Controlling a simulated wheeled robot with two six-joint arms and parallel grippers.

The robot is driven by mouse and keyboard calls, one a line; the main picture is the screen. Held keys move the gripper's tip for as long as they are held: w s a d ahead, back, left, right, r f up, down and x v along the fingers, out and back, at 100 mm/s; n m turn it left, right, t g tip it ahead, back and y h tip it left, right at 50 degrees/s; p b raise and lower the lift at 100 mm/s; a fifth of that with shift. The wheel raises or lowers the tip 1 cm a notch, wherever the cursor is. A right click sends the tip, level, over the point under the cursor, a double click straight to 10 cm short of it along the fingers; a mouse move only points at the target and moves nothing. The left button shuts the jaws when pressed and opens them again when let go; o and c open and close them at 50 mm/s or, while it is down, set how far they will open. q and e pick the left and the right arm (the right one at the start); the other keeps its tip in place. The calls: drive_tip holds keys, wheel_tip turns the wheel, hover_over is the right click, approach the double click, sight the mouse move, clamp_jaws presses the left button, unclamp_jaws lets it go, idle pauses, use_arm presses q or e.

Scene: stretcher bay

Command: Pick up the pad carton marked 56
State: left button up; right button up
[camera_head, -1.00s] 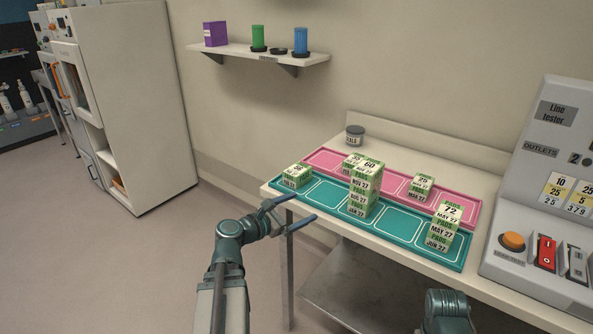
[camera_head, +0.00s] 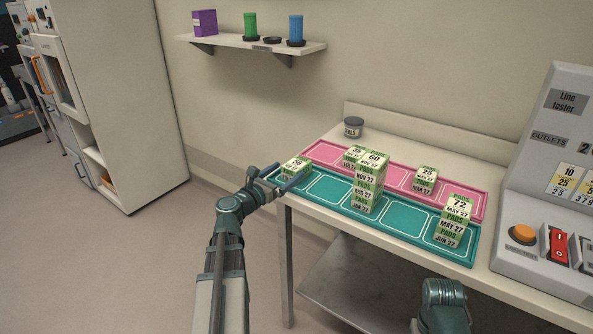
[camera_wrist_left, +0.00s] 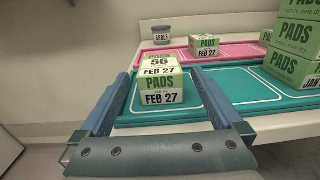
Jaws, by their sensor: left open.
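The pad carton marked 56 (camera_head: 296,166) is white and green. It sits at the left end of the teal tray (camera_head: 325,190). In the left wrist view the carton (camera_wrist_left: 160,92) shows 56 on top and FEB 27 on its front. My left gripper (camera_head: 286,177) is open at the tray's left end, close to the carton. In the left wrist view its fingers (camera_wrist_left: 158,88) lie to the left and right of the carton, with gaps. How far they reach along its sides I cannot tell. My right arm shows at the bottom, but its gripper is out of view.
A carton stack marked 60 (camera_head: 368,185) stands mid-tray, and a stack marked 72 (camera_head: 454,222) at the right. The pink tray (camera_head: 396,180) behind holds cartons marked 35 (camera_head: 354,153) and 25 (camera_head: 425,178). A grey seals jar (camera_head: 353,127) stands at the back.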

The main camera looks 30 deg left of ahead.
sight(304, 159)
use_arm(q)
drive_tip(key=shift+w+d, duration=0.1)
drive_tip(key=shift+w, duration=0.35)
drive_tip(key=w, duration=0.5)
drive_tip(key=shift+w+d+f, duration=0.15)
drive_tip(key=shift+c, duration=0.3)
drive_tip(key=c, duration=1.4)
